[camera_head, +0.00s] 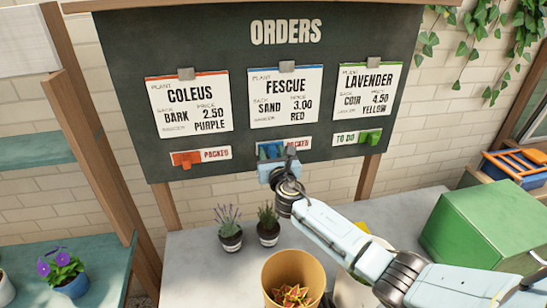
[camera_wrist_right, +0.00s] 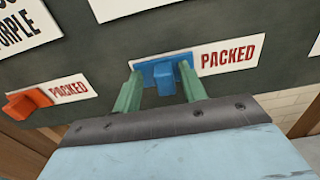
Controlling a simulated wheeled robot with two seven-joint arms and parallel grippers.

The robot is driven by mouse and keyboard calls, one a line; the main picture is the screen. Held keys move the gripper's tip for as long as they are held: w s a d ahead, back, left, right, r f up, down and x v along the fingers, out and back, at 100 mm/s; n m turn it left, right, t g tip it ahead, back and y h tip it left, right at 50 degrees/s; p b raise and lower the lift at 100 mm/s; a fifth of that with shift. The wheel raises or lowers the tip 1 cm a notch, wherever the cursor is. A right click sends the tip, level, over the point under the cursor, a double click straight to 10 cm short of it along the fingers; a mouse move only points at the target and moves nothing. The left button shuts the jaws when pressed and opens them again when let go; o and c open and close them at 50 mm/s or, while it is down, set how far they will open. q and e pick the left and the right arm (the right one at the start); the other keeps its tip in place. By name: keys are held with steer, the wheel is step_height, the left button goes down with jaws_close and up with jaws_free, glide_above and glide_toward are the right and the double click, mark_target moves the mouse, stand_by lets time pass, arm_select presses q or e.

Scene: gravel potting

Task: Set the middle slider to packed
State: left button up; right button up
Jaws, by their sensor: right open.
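The middle slider (camera_head: 268,150) is blue and sits at the left end of its white label strip (camera_head: 303,143), under the FESCUE card. The word PACKED shows uncovered to its right. The slider also shows in the right wrist view (camera_wrist_right: 165,76). My right gripper (camera_head: 277,162) is at the slider, partly hiding it in the head view. In the right wrist view my right gripper (camera_wrist_right: 161,84) is open, with one green finger on each side of the blue knob. I cannot tell whether the fingers touch it. My left gripper is not in view.
The orange slider (camera_head: 186,159) shows PACKED; the green slider (camera_head: 370,138) sits right, showing TO DO. Below the board (camera_head: 230,45) stand two small potted plants (camera_head: 229,238) and a tan pot (camera_head: 292,265). A green box (camera_head: 490,230) stands right.

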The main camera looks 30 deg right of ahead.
steer(key=v, duration=1.3)
steer(key=shift+s+a+p, duration=0.15)
steer(key=shift+p, duration=0.25)
